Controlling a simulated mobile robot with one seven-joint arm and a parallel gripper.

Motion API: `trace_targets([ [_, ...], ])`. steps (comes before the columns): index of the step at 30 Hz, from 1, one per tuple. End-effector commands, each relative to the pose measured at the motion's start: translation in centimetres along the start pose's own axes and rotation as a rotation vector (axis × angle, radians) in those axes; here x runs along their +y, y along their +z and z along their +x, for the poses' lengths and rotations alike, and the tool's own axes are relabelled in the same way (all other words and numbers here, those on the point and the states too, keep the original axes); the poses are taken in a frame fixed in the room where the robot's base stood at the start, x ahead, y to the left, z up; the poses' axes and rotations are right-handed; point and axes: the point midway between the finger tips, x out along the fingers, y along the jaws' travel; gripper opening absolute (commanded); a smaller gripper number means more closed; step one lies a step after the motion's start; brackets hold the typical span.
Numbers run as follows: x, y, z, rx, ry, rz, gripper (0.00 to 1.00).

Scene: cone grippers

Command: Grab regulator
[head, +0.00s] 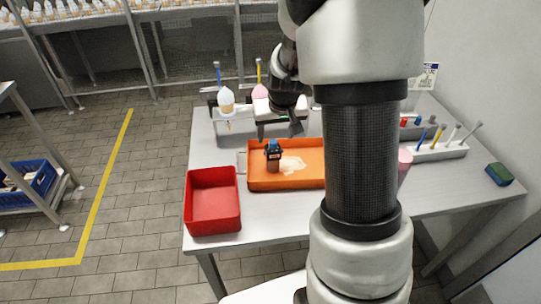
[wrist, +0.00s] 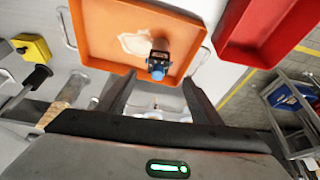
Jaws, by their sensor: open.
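The regulator, a small dark upright device with a blue knob and a brownish lower part (head: 272,157), stands in the orange tray (head: 258,183). A pale spill (head: 293,165) lies beside it on the tray floor. My gripper (head: 279,130) is above the tray's back edge, just behind and above the regulator. In the wrist view the gripper (wrist: 156,97) is open and empty. There the regulator (wrist: 158,62) shows ahead of the fingertips, roughly centred between them and apart from them.
A red bin (head: 212,205) stands left of the tray. A holder with several tools (head: 440,150) and a green-blue block (head: 499,174) are at the right. The table's front strip is clear.

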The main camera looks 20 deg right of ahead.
Motion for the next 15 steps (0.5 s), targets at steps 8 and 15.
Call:
trace_targets([
  [8,0.0,0.0,5.6,-0.002,-0.001,0.0,0.59],
  [15,0.1,-0.1,7.2,0.001,0.0,0.0,0.59],
])
